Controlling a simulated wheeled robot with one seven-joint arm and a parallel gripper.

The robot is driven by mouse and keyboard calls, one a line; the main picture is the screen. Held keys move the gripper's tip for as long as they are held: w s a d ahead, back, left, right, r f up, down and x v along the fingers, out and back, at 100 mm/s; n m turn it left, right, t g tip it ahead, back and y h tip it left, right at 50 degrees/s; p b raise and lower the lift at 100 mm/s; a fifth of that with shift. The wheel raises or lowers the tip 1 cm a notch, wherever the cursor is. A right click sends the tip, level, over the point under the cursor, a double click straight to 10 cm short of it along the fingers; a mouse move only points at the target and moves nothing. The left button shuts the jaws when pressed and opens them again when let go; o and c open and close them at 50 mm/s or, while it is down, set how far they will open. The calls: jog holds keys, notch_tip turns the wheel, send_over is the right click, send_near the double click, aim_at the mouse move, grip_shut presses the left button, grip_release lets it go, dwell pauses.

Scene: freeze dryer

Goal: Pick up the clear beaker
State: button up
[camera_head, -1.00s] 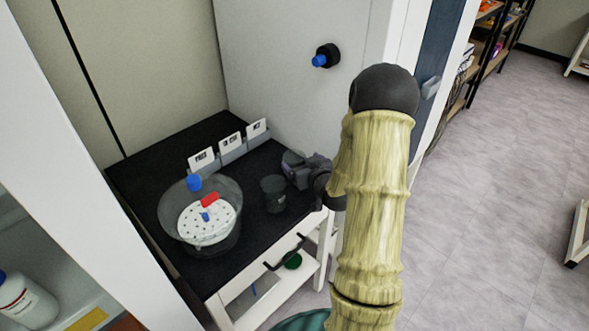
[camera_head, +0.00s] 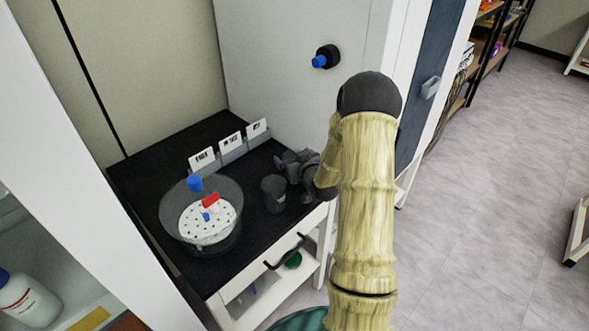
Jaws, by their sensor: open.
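The clear beaker (camera_head: 273,194) looks dark and see-through and stands upright on the black table top (camera_head: 190,143), near its front right edge. My gripper (camera_head: 289,165) is just right of and behind the beaker, low over the table, with its jaws open. No object shows between the jaws. The gripper and the beaker are very close in the picture; I cannot tell whether they touch. My arm hides the area right of the gripper.
A large clear bowl (camera_head: 168,218) with a white perforated disc (camera_head: 207,222) stands left of the beaker. Blue and red pieces are in or above it. Labelled card holders (camera_head: 232,150) line the back right. A white wall (camera_head: 285,60) rises behind. A black handle (camera_head: 286,254) sticks out in front.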

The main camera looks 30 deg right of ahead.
jog(key=c, duration=1.4)
notch_tip(320, 180, up, 10)
